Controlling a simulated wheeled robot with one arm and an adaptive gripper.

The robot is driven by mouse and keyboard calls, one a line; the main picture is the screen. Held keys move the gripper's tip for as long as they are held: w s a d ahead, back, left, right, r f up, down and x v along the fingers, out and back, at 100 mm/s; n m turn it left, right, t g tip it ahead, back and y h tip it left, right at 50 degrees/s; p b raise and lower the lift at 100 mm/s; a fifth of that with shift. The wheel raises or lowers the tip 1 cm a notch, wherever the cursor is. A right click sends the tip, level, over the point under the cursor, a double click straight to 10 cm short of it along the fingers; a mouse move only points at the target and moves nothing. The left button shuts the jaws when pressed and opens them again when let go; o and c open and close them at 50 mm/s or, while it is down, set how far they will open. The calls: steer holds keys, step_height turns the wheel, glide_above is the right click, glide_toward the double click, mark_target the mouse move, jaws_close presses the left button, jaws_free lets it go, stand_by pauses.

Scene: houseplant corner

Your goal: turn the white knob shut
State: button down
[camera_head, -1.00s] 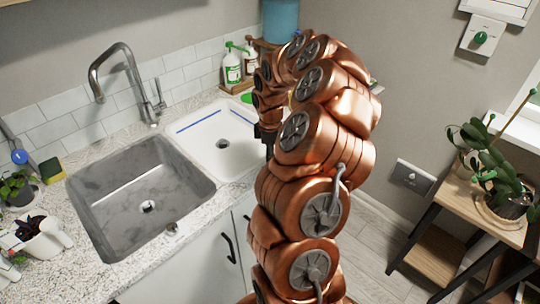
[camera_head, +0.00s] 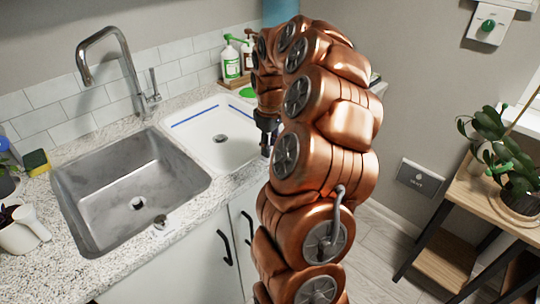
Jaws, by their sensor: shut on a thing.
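My gripper (camera_head: 267,138) is the dark part at the end of my copper arm, pointing down beside the right side of the white basin. It is shut on a small pale thing (camera_head: 266,153), mostly hidden by the fingers and my arm. I cannot tell whether this is the white knob. No white knob shows clearly elsewhere. A green knob (camera_head: 488,25) sits on a white wall plate (camera_head: 487,37) at the upper right, well away from my gripper.
A steel sink (camera_head: 100,195) and a white basin (camera_head: 205,145) are set in the speckled counter (camera_head: 170,245). A tall faucet (camera_head: 125,55) stands behind them. Soap bottles (camera_head: 231,62) stand at the back. A plant (camera_head: 505,150) stands on a wooden stand (camera_head: 465,200) at the right.

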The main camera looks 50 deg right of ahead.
steer(key=m+b, duration=0.5)
steer(key=shift+f+m, duration=0.2)
steer(key=shift+m, duration=0.1)
steer(key=m+b, duration=0.2)
steer(key=m, duration=0.1)
steer(key=shift+r+m, duration=0.1)
steer(key=shift+m, duration=0.2)
steer(key=shift+m+b, duration=0.5)
steer(key=shift+m, duration=0.1)
steer(key=shift+r, duration=0.15)
steer(key=c, duration=0.8)
jaws_free()
